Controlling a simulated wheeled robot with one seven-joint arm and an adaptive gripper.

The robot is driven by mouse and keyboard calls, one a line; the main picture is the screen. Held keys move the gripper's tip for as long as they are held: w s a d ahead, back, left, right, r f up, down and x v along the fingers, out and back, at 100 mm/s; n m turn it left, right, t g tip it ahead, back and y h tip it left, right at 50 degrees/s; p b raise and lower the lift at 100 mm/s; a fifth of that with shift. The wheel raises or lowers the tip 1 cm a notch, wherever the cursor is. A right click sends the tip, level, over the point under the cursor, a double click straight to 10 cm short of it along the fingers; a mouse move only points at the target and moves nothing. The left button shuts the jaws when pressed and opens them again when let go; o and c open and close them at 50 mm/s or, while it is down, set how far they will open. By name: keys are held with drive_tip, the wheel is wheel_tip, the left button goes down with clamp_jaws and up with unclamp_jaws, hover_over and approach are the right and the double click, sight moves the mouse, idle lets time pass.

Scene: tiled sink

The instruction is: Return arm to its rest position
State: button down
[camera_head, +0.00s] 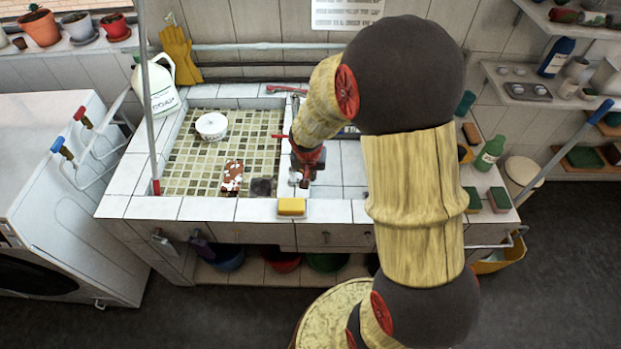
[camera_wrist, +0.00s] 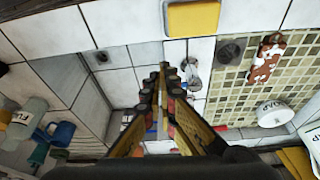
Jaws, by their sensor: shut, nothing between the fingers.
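My arm reaches over the tiled sink counter (camera_head: 340,205) from the right side of the head view. My gripper (camera_head: 305,182) points down at the wall between the mosaic basin and the tiled counter on its right. In the wrist view my gripper (camera_wrist: 164,70) is shut, its two fingers meeting at the tips with nothing held. A yellow sponge (camera_head: 291,207) lies on the front edge near the gripper, and it also shows at the top of the wrist view (camera_wrist: 192,17). Part of the counter is hidden behind my arm.
The mosaic basin (camera_head: 205,140) holds a white round container (camera_head: 211,126) and a red-and-white spotted item (camera_head: 232,178). A white jug (camera_head: 158,85) stands at the back left. A green bottle (camera_head: 490,153) stands right of my arm. Shelves (camera_head: 540,85) line the right wall.

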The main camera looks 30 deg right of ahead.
drive_tip(key=shift+v, duration=1.5)
drive_tip(key=s+a+r+n+g, duration=0.2)
drive_tip(key=s+a+r+n, duration=0.15)
drive_tip(key=s, duration=0.55)
drive_tip(key=s+a+r+n+t+y+b, duration=0.1)
drive_tip(key=s+a+r+n+t+b, duration=0.1)
drive_tip(key=s+a+r, duration=0.3)
drive_tip(key=s+a+r+n+t+y+b, duration=0.1)
drive_tip(key=s+a+r+n+t+b, duration=0.1)
drive_tip(key=r, duration=0.9)
drive_tip(key=s+a+t, duration=0.1)
drive_tip(key=s+a, duration=0.1)
drive_tip(key=a, duration=0.1)
drive_tip(key=shift+s+a, duration=0.4)
drive_tip(key=shift+r, duration=0.1)
